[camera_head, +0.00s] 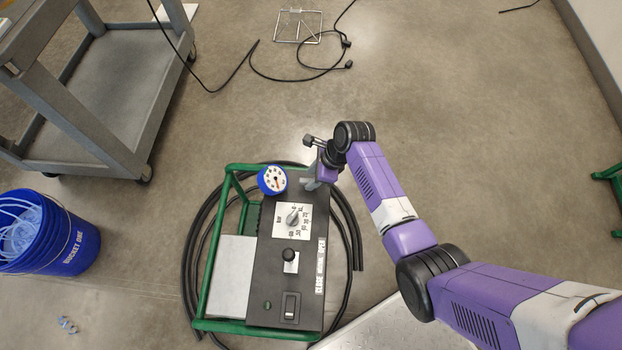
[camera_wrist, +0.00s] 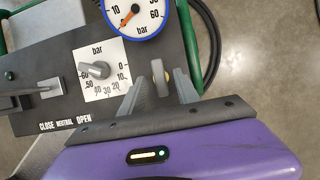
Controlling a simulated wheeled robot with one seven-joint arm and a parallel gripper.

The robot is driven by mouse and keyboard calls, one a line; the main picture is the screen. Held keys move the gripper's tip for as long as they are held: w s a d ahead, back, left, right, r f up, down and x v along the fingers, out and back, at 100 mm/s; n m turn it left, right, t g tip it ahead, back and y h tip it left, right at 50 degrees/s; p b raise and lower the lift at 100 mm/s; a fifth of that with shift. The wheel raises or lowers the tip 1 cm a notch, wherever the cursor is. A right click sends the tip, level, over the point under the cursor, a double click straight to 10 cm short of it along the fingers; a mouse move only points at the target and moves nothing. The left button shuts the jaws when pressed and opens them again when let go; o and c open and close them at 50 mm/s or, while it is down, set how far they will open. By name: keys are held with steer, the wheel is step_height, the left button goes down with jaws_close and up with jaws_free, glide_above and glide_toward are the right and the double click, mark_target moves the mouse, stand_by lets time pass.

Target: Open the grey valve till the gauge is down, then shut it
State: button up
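My gripper (camera_wrist: 161,84) is open, with one finger on each side of the handle and a gap visible on both sides. In the head view my gripper (camera_head: 317,178) is at the cart's far right corner and mostly hides the valve. The blue-rimmed gauge (camera_head: 272,180) stands beside it. In the wrist view the gauge (camera_wrist: 136,14) is cut off at the top; its orange needle points down-left, below the 10 mark.
The black panel (camera_head: 262,262) carries a bar dial (camera_head: 292,219), a black-knobbed lever (camera_head: 289,256) and a switch (camera_head: 290,307). A green frame (camera_head: 203,285) and black hose (camera_head: 189,262) surround it. A blue bucket (camera_head: 72,240) and grey trolley (camera_head: 120,85) stand left.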

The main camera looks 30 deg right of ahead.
steer(key=shift+w+a+f, duration=0.15)
steer(key=shift+a+f, duration=0.05)
steer(key=shift+f, duration=0.4)
jaws_close()
